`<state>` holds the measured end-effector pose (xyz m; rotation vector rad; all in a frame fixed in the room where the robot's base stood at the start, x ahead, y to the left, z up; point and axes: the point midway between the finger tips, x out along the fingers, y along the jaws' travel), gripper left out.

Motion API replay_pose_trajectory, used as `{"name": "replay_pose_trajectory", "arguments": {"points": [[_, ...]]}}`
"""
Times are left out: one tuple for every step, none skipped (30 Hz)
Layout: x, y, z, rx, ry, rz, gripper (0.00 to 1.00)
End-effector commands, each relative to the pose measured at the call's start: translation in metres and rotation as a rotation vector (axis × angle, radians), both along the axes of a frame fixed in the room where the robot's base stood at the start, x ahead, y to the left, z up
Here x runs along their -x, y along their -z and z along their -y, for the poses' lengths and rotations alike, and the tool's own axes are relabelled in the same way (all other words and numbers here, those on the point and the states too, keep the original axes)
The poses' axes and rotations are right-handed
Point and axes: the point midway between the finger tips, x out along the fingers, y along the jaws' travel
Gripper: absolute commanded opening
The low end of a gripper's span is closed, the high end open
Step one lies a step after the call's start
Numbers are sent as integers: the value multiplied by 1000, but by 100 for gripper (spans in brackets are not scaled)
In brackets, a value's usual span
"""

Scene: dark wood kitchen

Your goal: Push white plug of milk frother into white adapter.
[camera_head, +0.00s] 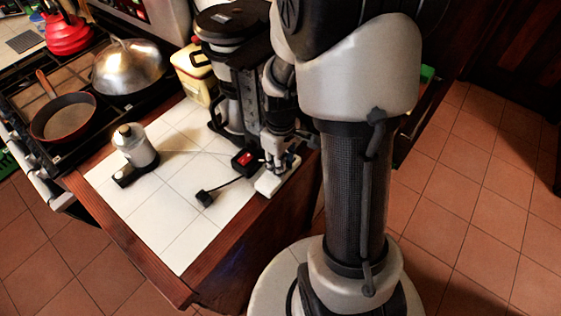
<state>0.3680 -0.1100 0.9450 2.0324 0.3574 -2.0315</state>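My gripper (279,162) points down at the right edge of the white tiled counter, just above a white block that looks like the white adapter (268,187). The fingers are small and partly merge with the things around them, so I cannot tell whether they are open or shut, or whether they hold a plug. I cannot make out the white plug separately. A pale bottle-shaped device with a black base, possibly the milk frother (135,147), stands at the counter's left.
A black plug-like piece (205,198) lies on the tiles, its cord running to a black box with a red switch (243,159). A coffee maker (228,100) stands close behind my gripper. A stove with a pan (63,117) is at left. The front tiles are clear.

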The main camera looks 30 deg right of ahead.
Motion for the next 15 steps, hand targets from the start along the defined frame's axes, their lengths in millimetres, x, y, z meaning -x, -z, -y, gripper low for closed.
{"name": "replay_pose_trajectory", "arguments": {"points": [[0,0,0,0,0,0,32],[0,0,0,0,0,0,34],[0,0,0,0,0,0,37],[0,0,0,0,0,0,39],[0,0,0,0,0,0,41],[0,0,0,0,0,0,44],[0,0,0,0,0,0,46],[0,0,0,0,0,0,48],[0,0,0,0,0,0,48],[0,0,0,0,0,0,48],[0,0,0,0,0,0,48],[0,0,0,0,0,0,48],[0,0,0,0,0,0,48],[0,0,0,0,0,0,48],[0,0,0,0,0,0,48]]}}
